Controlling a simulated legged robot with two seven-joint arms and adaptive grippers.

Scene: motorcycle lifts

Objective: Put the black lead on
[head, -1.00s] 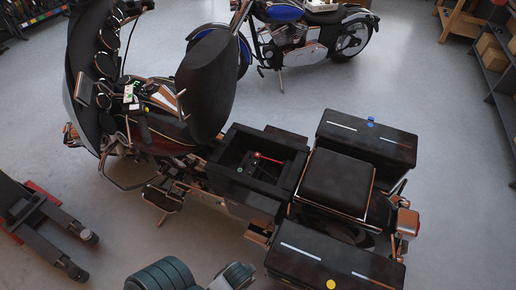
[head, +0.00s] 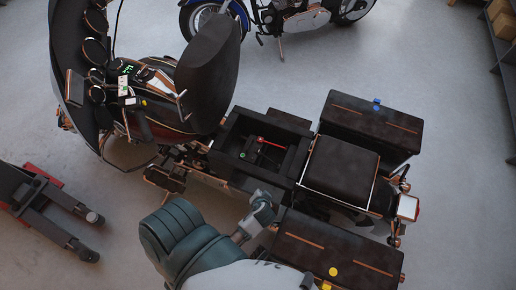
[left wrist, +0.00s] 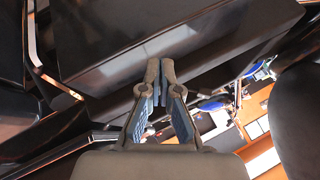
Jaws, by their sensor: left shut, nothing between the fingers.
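An open black compartment (head: 228,165) lies in the motorcycle below the raised seat (head: 209,70). Inside it a red lead (head: 272,142) runs along the back, and a small green spot (head: 243,155) shows at the left. I cannot clearly pick out the black lead against the dark interior. My left gripper (head: 262,200) is in front of the compartment's near right corner, outside it. In the left wrist view my left gripper (left wrist: 160,70) is shut and empty, its tips in front of a dark panel (left wrist: 170,35). My right gripper is not in view.
A black passenger seat (head: 341,165) is right of the compartment, between a far pannier (head: 370,125) and a near pannier (head: 340,255). A second motorcycle (head: 300,18) stands behind. A dark floor jack (head: 45,210) lies at the left. Open floor surrounds the motorcycle.

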